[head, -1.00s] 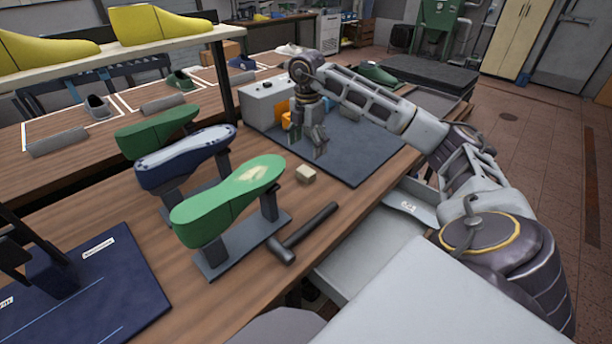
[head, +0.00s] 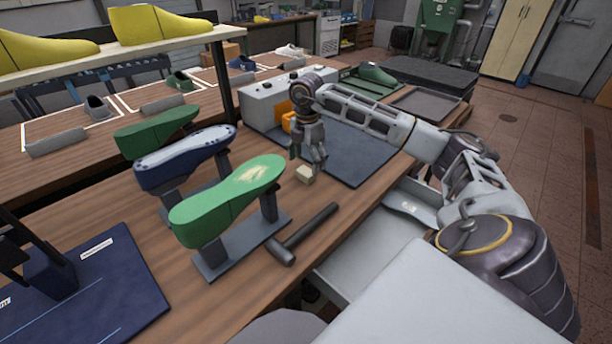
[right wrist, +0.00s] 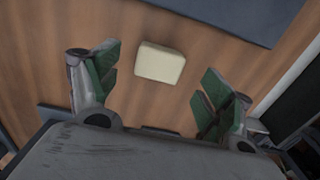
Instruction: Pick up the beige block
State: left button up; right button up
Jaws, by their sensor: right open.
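The beige block (head: 305,174) lies on the wooden bench, just in front of the dark mat's near corner. My right gripper (head: 308,164) points down above and just behind the block in the head view. In the right wrist view the block (right wrist: 160,62) lies between the lines of the two open fingers (right wrist: 155,88), a little beyond their tips. Nothing is held, and no finger touches the block as far as I can tell. My left gripper cannot be made out in the head view.
A green shoe last (head: 228,203) on a grey stand is left of the block, with a blue-white last (head: 186,158) behind it. A hammer (head: 303,234) lies in front. The dark mat (head: 357,158) and a grey control box (head: 262,105) are behind. An open drawer (head: 372,252) is at right.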

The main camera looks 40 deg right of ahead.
aim_at(306, 171)
notch_tip(306, 171, down, 4)
jog(key=shift+a+r, duration=0.1)
jog(key=shift+a, duration=0.05)
jog(key=shift+f, duration=0.45)
jog(key=shift+c, duration=0.6)
jog(key=c, duration=0.9)
jog(key=shift+c, duration=0.5)
jog(key=shift+r, duration=0.65)
notch_tip(306, 171, up, 8)
jog(key=shift+f, duration=0.15)
jog(key=shift+r+p, duration=0.3)
jog(key=shift+r, duration=0.25)
pick_arm(q)
jog(key=shift+s+a, duration=0.15)
jog(key=shift+a, duration=0.3)
